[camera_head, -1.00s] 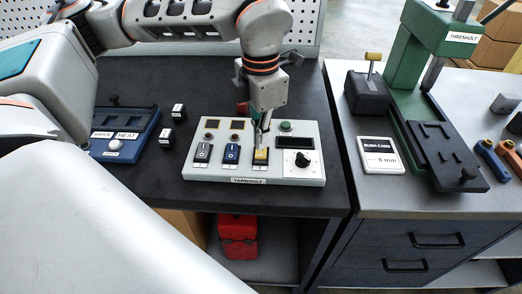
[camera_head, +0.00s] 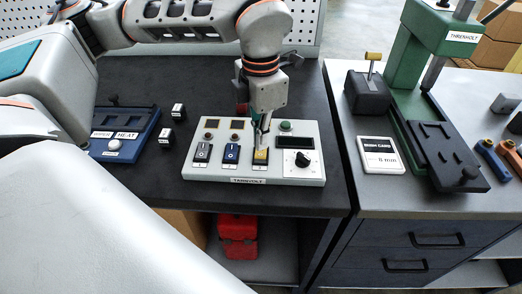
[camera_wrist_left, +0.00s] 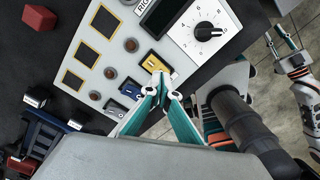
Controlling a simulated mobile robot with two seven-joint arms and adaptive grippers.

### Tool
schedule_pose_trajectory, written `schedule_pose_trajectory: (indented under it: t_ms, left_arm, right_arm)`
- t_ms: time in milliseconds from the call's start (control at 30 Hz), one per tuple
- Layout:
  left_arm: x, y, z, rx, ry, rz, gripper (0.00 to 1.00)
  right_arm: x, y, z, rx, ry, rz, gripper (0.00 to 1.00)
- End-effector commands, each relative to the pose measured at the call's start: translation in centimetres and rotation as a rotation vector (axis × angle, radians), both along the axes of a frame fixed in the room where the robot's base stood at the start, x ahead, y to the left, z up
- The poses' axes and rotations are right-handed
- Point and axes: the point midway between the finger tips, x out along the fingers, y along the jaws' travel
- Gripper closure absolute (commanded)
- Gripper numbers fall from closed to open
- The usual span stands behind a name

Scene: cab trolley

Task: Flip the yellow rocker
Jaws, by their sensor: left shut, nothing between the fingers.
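The yellow rocker (camera_head: 260,156) is the rightmost of three rockers on the light grey TARNHOLT panel. It also shows in the left wrist view (camera_wrist_left: 154,61). My left gripper (camera_head: 263,147) points down at it, fingers shut with nothing between them. In the left wrist view the fingertips (camera_wrist_left: 162,86) are right at the rocker's near end; I cannot tell whether they touch it. The fingers hide part of the rocker. My right gripper (camera_wrist_left: 284,36) shows at the upper right of the left wrist view, over the floor, with its fingers apart.
A blue rocker (camera_head: 231,153) and a dark rocker (camera_head: 202,153) sit to the left on the panel (camera_head: 215,173). A black dial (camera_head: 302,159) is to the right. A blue heater box (camera_head: 128,145) and a green press (camera_head: 408,60) stand farther off.

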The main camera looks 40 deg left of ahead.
Motion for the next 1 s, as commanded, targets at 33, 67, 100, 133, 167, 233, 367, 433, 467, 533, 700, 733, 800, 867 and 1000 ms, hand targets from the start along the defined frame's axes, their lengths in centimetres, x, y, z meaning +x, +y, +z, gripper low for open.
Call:
schedule_pose_trajectory:
  t_ms: [33, 67, 100, 133, 167, 233, 367, 433, 467, 533, 700, 733, 800, 867, 1000]
  left_arm:
    - [0.0, 0.0, -0.2, 0.000, 0.000, 0.000, 1.00]
    - [0.0, 0.0, -0.2, 0.000, 0.000, 0.000, 1.00]
    - [0.0, 0.0, -0.3, 0.000, 0.000, 0.000, 1.00]
    - [0.0, 0.0, -0.3, 0.000, 0.000, 0.000, 1.00]
    - [0.0, 0.0, -0.4, 0.000, 0.000, 0.000, 1.00]
    - [0.0, 0.0, -0.5, 0.000, 0.000, 0.000, 1.00]
    - [0.0, 0.0, -0.7, 0.000, 0.000, 0.000, 1.00]
    - [0.0, 0.0, -0.8, 0.000, 0.000, 0.000, 1.00]
    - [0.0, 0.0, -0.9, 0.000, 0.000, 0.000, 1.00]
    - [0.0, 0.0, -1.0, 0.000, 0.000, 0.000, 1.00]
    - [0.0, 0.0, -1.2, 0.000, 0.000, 0.000, 1.00]
    - [0.0, 0.0, -1.3, 0.000, 0.000, 0.000, 1.00]
    - [0.0, 0.0, -1.4, 0.000, 0.000, 0.000, 1.00]
    - [0.0, 0.0, -1.5, 0.000, 0.000, 0.000, 1.00]
    - [0.0, 0.0, -1.7, 0.000, 0.000, 0.000, 1.00]
  right_arm:
    - [0.0, 0.0, -0.1, 0.000, 0.001, 0.000, 0.75]
    - [-0.1, 0.0, -0.2, 0.000, 0.001, 0.001, 0.75]
    - [-0.1, 0.0, -0.2, 0.000, 0.002, 0.001, 0.75]
    - [-0.1, 0.0, -0.2, 0.000, 0.002, 0.001, 0.75]
    - [-0.1, 0.0, -0.3, 0.000, 0.002, 0.001, 0.75]
    - [-0.1, 0.0, -0.3, 0.000, 0.003, 0.000, 0.75]
    - [-0.2, 0.0, -0.5, 0.000, 0.004, 0.000, 0.75]
    - [-0.2, 0.0, -0.6, 0.000, 0.005, 0.000, 0.75]
    - [-0.2, 0.0, -0.6, 0.000, 0.005, 0.000, 0.75]
    - [-0.2, 0.0, -0.7, 0.000, 0.006, 0.000, 0.75]
    - [-0.3, 0.0, -0.9, -0.001, 0.008, 0.000, 0.75]
    - [-0.3, 0.0, -0.9, -0.001, 0.008, 0.000, 0.75]
    - [-0.3, 0.0, -1.0, 0.000, 0.009, 0.001, 0.75]
    - [-0.4, 0.0, -1.0, 0.000, 0.010, 0.000, 0.75]
    - [-0.4, 0.0, -1.2, 0.000, 0.012, 0.000, 0.75]
